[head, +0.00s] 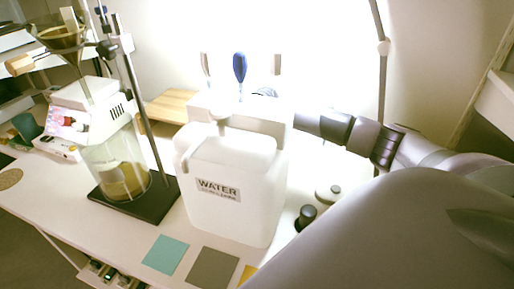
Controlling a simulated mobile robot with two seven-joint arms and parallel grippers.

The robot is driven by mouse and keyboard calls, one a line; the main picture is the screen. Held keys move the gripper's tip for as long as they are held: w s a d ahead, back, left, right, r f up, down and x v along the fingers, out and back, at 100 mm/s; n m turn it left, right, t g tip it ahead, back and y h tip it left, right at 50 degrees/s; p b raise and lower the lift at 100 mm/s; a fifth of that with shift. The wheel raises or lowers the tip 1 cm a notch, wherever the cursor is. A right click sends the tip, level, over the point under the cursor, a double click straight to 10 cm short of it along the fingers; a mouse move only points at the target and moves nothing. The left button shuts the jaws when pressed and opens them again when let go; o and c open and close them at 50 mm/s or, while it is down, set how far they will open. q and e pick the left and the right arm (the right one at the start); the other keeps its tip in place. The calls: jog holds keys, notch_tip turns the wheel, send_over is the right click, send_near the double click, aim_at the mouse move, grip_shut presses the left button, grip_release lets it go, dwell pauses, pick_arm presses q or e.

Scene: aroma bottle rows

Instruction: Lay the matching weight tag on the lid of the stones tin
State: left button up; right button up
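No stones tin or weight tag can be made out for certain; my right arm hides much of the right side. My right gripper (242,66) is above and behind the white water container, its two pale fingers well apart and pointing toward the back wall. A blue bulb-shaped thing (240,67) shows between the fingers; they do not touch it, and its depth is unclear. Flat teal (165,254), grey (213,268) and yellow (247,274) squares lie along the table's front, the yellow one partly hidden. My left gripper is not in view.
The container labelled WATER (233,205) stands mid-table. Left of it are a dark-based stand (137,200), a glass beaker (115,168) and a white device (88,105). A small knobbed round object (328,193) and a black-topped one (305,216) stand right of it.

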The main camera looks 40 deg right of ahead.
jog(key=shift+f, duration=0.4)
jog(key=c, duration=1)
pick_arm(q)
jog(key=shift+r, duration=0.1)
pick_arm(e)
jog(key=shift+r, duration=0.15)
